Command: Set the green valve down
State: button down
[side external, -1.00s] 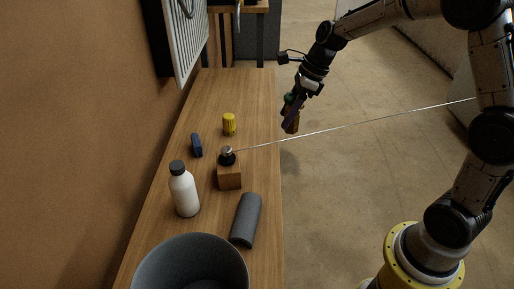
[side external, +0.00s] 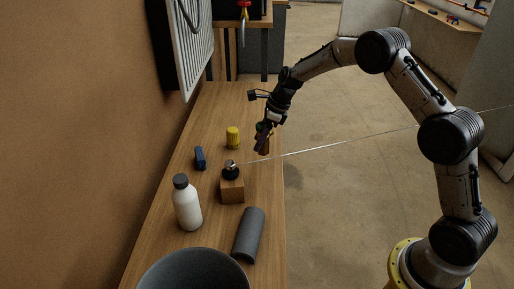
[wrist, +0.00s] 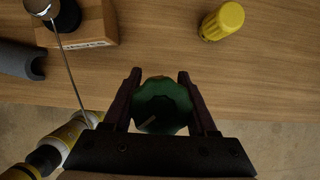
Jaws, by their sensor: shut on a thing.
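The green valve (wrist: 163,105) is a round, ribbed dark green piece between the two fingers of my gripper (wrist: 160,74) in the wrist view. The fingers are shut on it from both sides. In the side view my gripper (side external: 264,140) points down near the right edge of the wooden bench (side external: 268,185). The valve is mostly hidden there by the fingers. It appears to be held above the bench edge; the exact height I cannot tell.
A wooden block (side external: 232,191) carries a black and silver knob with a thin rod stretching right. A blue piece (side external: 200,158), white bottle (side external: 187,205), grey half-tube (side external: 249,234) and grey bucket (side external: 195,272) surround it.

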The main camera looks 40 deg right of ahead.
jog(key=shift+w+f, duration=0.6)
jog(key=shift+w, duration=0.05)
jog(key=shift+f, duration=1.55)
jog(key=shift+f, duration=0.2)
jog(key=shift+c, duration=1)
grip_release()
jog(key=v, duration=1.2)
jog(key=shift+r, duration=0.15)
